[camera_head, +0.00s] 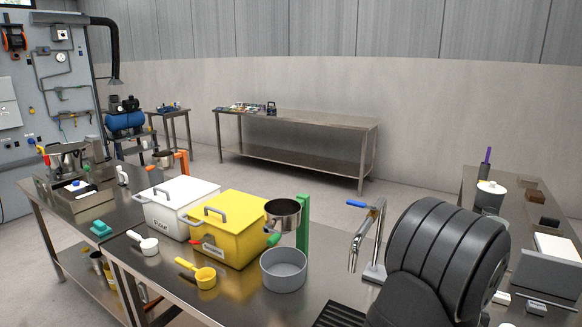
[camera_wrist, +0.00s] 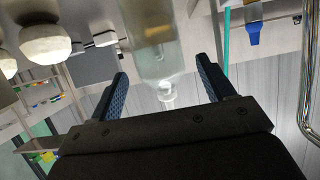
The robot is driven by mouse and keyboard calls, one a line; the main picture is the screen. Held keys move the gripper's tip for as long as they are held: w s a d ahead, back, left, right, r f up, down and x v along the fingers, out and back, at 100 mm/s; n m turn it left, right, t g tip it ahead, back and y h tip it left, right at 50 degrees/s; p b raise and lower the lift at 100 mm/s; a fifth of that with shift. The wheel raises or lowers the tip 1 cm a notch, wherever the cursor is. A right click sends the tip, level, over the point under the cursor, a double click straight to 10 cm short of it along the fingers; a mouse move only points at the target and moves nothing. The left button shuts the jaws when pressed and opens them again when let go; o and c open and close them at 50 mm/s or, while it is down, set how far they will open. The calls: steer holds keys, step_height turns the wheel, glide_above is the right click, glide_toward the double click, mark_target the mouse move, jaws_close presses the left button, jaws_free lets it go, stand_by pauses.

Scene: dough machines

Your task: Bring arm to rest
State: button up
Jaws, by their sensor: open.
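My gripper (camera_wrist: 162,68) shows in the wrist view with its two dark blue fingers spread apart. A blurred, translucent bottle-like shape (camera_wrist: 165,50) appears in line with the space between them. I cannot tell its distance, but neither finger visibly touches it. A large dark grey ribbed body, seemingly part of my arm (camera_head: 445,250), fills the right foreground of the head view. My gripper is not visible in that view.
The steel table holds a white flour bin (camera_head: 178,207), a yellow bin (camera_head: 229,232), a white scoop (camera_head: 148,246), a yellow scoop (camera_head: 204,276), a grey bowl (camera_head: 284,271) and a tap (camera_head: 374,240). Another steel table (camera_head: 300,119) stands behind, with open floor between.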

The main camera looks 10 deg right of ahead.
steer(key=x, duration=0.4)
steer(key=shift+w+d+f, duration=0.2)
steer(key=shift+w+d, duration=0.2)
steer(key=shift+d, duration=0.05)
step_height(320, 180, up, 4)
steer(key=shift+f, duration=0.15)
steer(key=shift+s+r, duration=0.7)
steer(key=shift+s, duration=0.3)
steer(key=shift+s+r, duration=0.4)
steer(key=shift+s, duration=0.3)
